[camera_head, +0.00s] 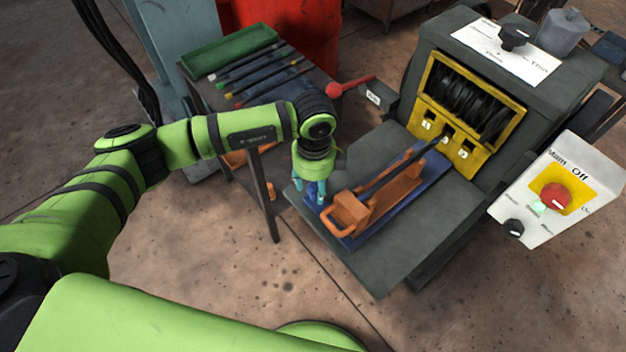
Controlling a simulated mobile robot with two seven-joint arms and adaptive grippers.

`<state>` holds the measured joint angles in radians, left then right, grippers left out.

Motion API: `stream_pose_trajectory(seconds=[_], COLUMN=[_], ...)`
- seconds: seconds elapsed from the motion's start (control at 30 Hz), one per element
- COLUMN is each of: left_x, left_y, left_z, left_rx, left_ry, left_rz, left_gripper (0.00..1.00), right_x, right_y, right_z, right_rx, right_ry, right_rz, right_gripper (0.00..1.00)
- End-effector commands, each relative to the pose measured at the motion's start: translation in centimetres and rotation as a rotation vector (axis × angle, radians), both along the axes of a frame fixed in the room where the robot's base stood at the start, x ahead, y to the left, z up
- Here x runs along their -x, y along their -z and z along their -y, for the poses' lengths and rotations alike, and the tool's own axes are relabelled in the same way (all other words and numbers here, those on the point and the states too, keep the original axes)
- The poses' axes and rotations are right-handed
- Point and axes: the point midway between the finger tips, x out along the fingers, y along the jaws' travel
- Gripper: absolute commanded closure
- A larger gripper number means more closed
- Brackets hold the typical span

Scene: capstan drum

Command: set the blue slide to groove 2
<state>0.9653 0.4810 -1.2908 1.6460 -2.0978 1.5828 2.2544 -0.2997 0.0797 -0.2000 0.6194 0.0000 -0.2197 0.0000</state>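The blue slide (408,206) lies on the dark bed of the drum machine, under an orange holder (384,196) with a looped handle. A dark bar (398,166) on the holder points up to the yellow frame (484,137) around the black grooved drum (468,92). Its tip ends at the lower frame, between two small white labels too small to read surely. My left gripper (311,192) points down at the near left end of the slide, beside the orange handle. Its blue-tinted fingertips are small and partly hidden, so grip or contact is unclear. My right gripper is out of view.
A side table with a green tray (230,50) and several rods stands left of the machine. A red-knobbed lever (336,90) sticks out near my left wrist. A control box with a red button (556,196) is at right. The bed's front right is clear.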

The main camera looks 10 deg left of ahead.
Motion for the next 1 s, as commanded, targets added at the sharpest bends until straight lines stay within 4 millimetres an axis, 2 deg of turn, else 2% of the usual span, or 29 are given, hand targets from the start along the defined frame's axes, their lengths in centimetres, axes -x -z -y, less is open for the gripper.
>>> stream_pose_trajectory(seconds=[0.37, 0.47, 0.8, 1.0], left_x=[-0.1, -0.2, -0.2, -0.1], left_y=[-0.6, -1.9, -9.0, -11.5], left_z=[0.0, 0.0, 0.0, 0.1], left_rx=[0.000, 0.001, 0.001, 0.001], left_ry=[-0.001, -0.001, 0.001, 0.000], left_rz=[0.003, 0.005, 0.006, 0.002], left_gripper=[0.44, 0.44, 0.44, 0.44], right_x=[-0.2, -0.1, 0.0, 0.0], right_y=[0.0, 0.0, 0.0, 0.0], right_z=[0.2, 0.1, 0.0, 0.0], right_rx=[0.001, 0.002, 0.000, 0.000], right_ry=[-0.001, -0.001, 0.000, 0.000], right_rz=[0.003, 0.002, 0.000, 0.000], right_gripper=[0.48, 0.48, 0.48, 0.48])
